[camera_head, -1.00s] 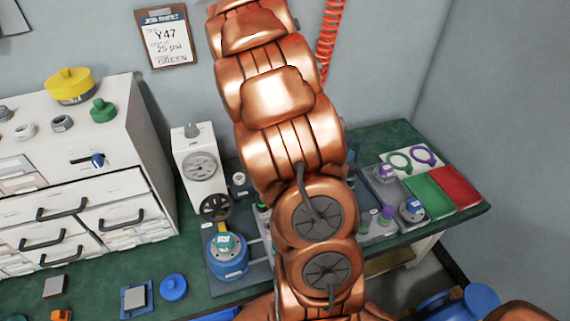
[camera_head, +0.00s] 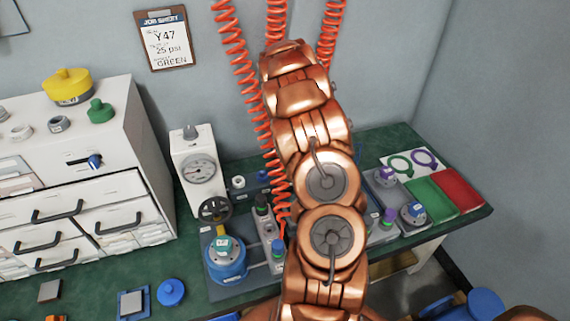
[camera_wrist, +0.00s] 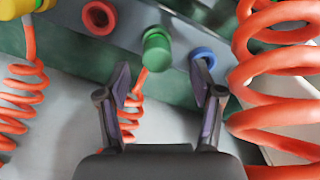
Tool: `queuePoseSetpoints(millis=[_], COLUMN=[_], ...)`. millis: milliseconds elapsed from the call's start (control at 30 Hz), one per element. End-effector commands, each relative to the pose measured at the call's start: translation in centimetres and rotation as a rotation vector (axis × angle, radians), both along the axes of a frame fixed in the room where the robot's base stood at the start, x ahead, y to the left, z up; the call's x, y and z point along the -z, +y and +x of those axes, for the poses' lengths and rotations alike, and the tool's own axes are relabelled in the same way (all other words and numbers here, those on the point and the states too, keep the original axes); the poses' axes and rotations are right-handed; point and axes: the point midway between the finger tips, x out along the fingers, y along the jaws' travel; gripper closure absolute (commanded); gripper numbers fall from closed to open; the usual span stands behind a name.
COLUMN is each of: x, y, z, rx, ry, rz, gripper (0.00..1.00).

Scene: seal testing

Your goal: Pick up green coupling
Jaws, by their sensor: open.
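In the wrist view, the green coupling (camera_wrist: 157,48) is a short green cylinder on an orange coiled hose. It sits upper middle, at a grey panel, between a red ring (camera_wrist: 98,17) and a blue ring (camera_wrist: 203,57). My gripper (camera_wrist: 162,84) is open and empty, its two fingers spread left and right below the coupling in the picture. The coupling shows beyond the fingertips, and I see no contact. In the head view, my copper arm hides my gripper, and I cannot make out the green coupling there.
A yellow coupling (camera_wrist: 16,8) is at the wrist view's top left. Large orange coiled hoses (camera_wrist: 285,75) hang close on the right. In the head view, a gauge box (camera_head: 197,165), a blue pot (camera_head: 227,265) and green and red trays (camera_head: 456,188) stand on the bench.

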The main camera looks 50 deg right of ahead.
Motion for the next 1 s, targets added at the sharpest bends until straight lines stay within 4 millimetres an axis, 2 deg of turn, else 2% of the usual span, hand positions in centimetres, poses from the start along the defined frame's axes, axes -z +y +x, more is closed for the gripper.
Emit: queuePoseSetpoints(millis=[167,500,700,767,1000], x=[1.1,4.9,5.1,5.1,5.0], y=[-0.1,-0.3,-0.3,-0.3,-0.3], z=[0.0,0.2,0.3,0.3,0.3], rx=[0.001,0.0,0.0,0.0,0.0], ry=[0.003,0.001,0.0,0.0,0.0], rz=[0.004,0.002,0.001,0.001,0.001], gripper=[0.34,0.34,0.34,0.38,0.63])
